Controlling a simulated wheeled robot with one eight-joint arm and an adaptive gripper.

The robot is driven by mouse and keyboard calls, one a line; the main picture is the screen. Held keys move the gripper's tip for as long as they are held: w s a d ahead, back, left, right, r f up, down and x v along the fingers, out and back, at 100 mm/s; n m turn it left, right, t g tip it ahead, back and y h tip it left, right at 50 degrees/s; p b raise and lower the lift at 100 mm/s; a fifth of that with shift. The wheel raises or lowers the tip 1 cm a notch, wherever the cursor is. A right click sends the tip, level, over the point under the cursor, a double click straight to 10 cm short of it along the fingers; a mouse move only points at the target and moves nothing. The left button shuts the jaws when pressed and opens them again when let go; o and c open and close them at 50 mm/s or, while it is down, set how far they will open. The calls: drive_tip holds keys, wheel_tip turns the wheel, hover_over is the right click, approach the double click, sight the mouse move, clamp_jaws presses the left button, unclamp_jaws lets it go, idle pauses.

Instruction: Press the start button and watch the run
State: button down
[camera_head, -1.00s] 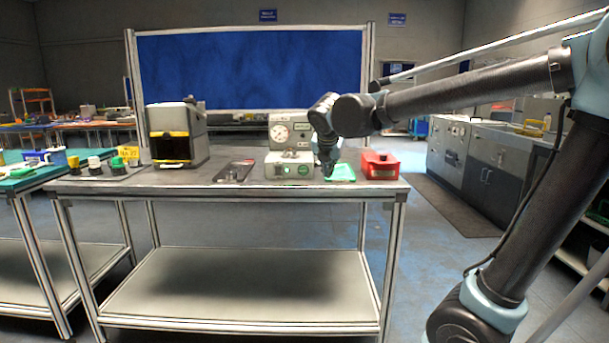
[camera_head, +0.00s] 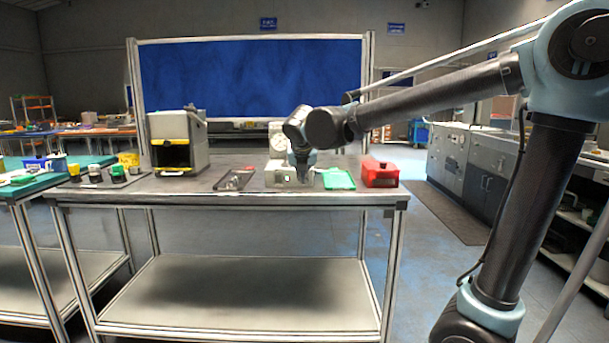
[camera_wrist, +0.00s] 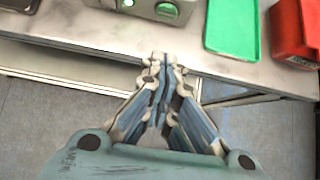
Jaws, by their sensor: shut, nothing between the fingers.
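The grey-white machine (camera_head: 279,172) stands on the table, with a round dial on its upper part. Its front carries a small lit green square (camera_head: 287,179). In the wrist view, the round green button (camera_wrist: 166,10) shows on the machine's front panel at the top edge, right of the lit square (camera_wrist: 128,3). My gripper (camera_head: 304,179) hangs in front of the machine's right side and hides the button in the head view. In the wrist view, my gripper (camera_wrist: 160,60) is shut and empty, its tips below the button in the picture, with no clear contact.
A green tray (camera_head: 338,179) and a red bin (camera_head: 380,174) stand right of the machine. A dark tray (camera_head: 235,180) lies to its left, then a grey box with a yellow bar (camera_head: 175,150). The table's front edge (camera_wrist: 90,48) passes under my gripper.

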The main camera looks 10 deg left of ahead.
drive_tip(key=x, duration=0.3)
drive_tip(key=w+r+x, duration=0.1)
drive_tip(key=x, duration=0.5)
drive_tip(key=shift+w+a+r, duration=0.1)
drive_tip(key=shift+w+a, duration=0.05)
drive_tip(key=shift+w, duration=0.25)
drive_tip(key=shift+w+a, duration=0.1)
drive_tip(key=shift+w, duration=0.4)
